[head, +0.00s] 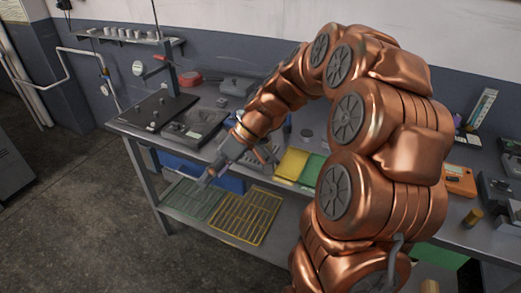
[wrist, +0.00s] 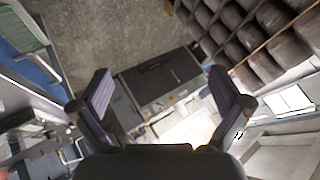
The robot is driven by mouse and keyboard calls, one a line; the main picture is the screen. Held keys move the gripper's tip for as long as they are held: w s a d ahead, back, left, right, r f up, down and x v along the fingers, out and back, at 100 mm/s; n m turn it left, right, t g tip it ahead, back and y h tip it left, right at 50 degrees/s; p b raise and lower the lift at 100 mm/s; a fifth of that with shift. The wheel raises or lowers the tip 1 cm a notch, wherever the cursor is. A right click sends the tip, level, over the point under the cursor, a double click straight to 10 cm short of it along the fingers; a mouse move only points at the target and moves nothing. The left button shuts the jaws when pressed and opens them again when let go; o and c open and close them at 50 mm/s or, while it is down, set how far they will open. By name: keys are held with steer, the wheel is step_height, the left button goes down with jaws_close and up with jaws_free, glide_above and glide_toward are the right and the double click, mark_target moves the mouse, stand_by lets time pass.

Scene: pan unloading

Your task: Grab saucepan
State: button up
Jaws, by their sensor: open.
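I cannot make out a saucepan for certain in either view. A small red round object (head: 188,78) on the back of the workbench may be a pan, but it is too small to tell. My gripper (head: 207,177) hangs at the front edge of the bench in the head view, pointing down and left. In the wrist view my gripper (wrist: 160,73) shows two dark fingers spread wide, with nothing held between them. My arm hides the middle and right part of the bench.
The grey workbench (head: 122,126) carries a black plate (head: 158,108), a yellow tray (head: 292,164), a green tray (head: 313,168) and an orange box (head: 460,181). A yellow rack (head: 247,215) lies on the lower shelf. The floor (head: 75,200) at left is clear.

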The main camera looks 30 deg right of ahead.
mark_target(265, 152)
steer(key=w+d+f+t, duration=0.2)
steer(key=w+d+t, duration=0.1)
steer(key=d, duration=0.6)
steer(key=w+d+f+n+t, duration=0.1)
steer(key=w+d+f+t, duration=0.1)
steer(key=w+d, duration=0.3)
steer(key=w+d+f+t, duration=0.2)
steer(key=w+d+t, duration=0.1)
steer(key=d, duration=1)
steer(key=shift+w+d+f+n+t+y+b, duration=0.2)
steer(key=shift+w+n+t+y+b, duration=0.1)
steer(key=shift+w+b, duration=0.1)
steer(key=shift+p+x, duration=1.05)
steer(key=shift+x, duration=0.6)
steer(key=shift+p+x, duration=1.1)
steer(key=shift+x, duration=1.1)
steer(key=shift+w+d+r, duration=0.1)
steer(key=shift+c, duration=0.2)
steer(key=c, duration=1.3)
steer(key=shift+r, duration=0.1)
